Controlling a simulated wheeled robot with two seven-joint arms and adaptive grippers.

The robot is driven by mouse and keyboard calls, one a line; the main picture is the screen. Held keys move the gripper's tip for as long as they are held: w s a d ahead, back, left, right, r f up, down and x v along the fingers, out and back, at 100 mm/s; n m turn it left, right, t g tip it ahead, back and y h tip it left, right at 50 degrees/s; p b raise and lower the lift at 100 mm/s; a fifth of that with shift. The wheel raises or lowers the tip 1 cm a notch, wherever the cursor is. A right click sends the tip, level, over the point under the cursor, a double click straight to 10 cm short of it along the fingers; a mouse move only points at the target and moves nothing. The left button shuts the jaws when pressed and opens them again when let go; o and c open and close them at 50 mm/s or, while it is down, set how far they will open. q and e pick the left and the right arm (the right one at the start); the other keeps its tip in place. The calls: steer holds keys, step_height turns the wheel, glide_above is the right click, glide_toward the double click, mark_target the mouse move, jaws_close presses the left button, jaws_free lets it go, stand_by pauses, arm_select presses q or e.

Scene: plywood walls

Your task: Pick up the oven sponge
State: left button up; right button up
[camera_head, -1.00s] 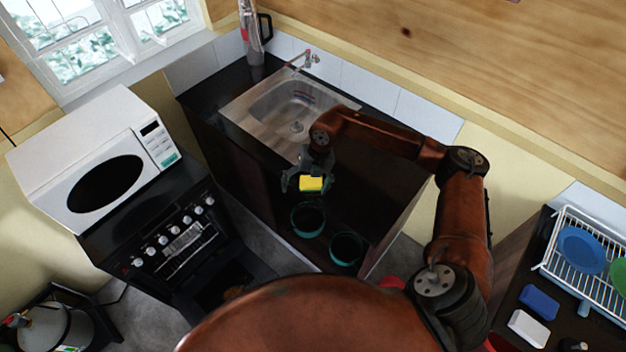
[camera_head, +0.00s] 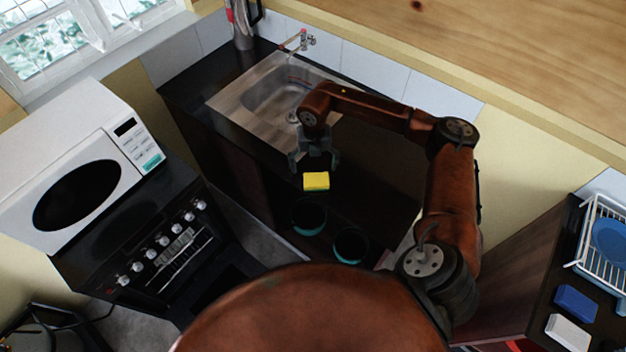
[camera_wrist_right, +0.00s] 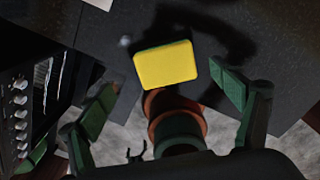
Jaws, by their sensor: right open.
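A yellow sponge (camera_head: 316,181) lies on the dark surface near its front edge, between the sink and the two round teal-rimmed vessels. My right gripper (camera_head: 315,163) is just on the sink side of it in the head view, with fingers spread. In the right wrist view the sponge (camera_wrist_right: 166,65) shows its whole yellow face, beyond and between the open fingers (camera_wrist_right: 165,92). Nothing is held, and I see no finger touching the sponge. The height gap is hard to judge. My left gripper is out of view.
A steel sink (camera_head: 278,105) is behind the gripper. The two vessels (camera_head: 308,217) (camera_head: 350,246) are in front of the sponge. An oven (camera_head: 165,245) with a microwave (camera_head: 80,175) on top stands left. Blue (camera_head: 576,303) and white (camera_head: 568,332) blocks and a dish rack (camera_head: 602,235) are right.

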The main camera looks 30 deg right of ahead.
mark_target(316, 179)
steer(key=shift+s+d+f, duration=0.15)
steer(key=shift+s+f, duration=0.05)
steer(key=shift+f, duration=0.25)
steer(key=shift+s+d+f, duration=0.1)
steer(key=shift+s+f, duration=0.05)
steer(key=shift+f, duration=0.45)
steer(key=f+p, duration=0.1)
steer(key=f, duration=0.3)
steer(key=shift+s+f, duration=0.2)
steer(key=shift+f, duration=0.25)
steer(key=c, duration=1.1)
steer(key=shift+o, duration=0.2)
steer(key=shift+r, duration=0.1)
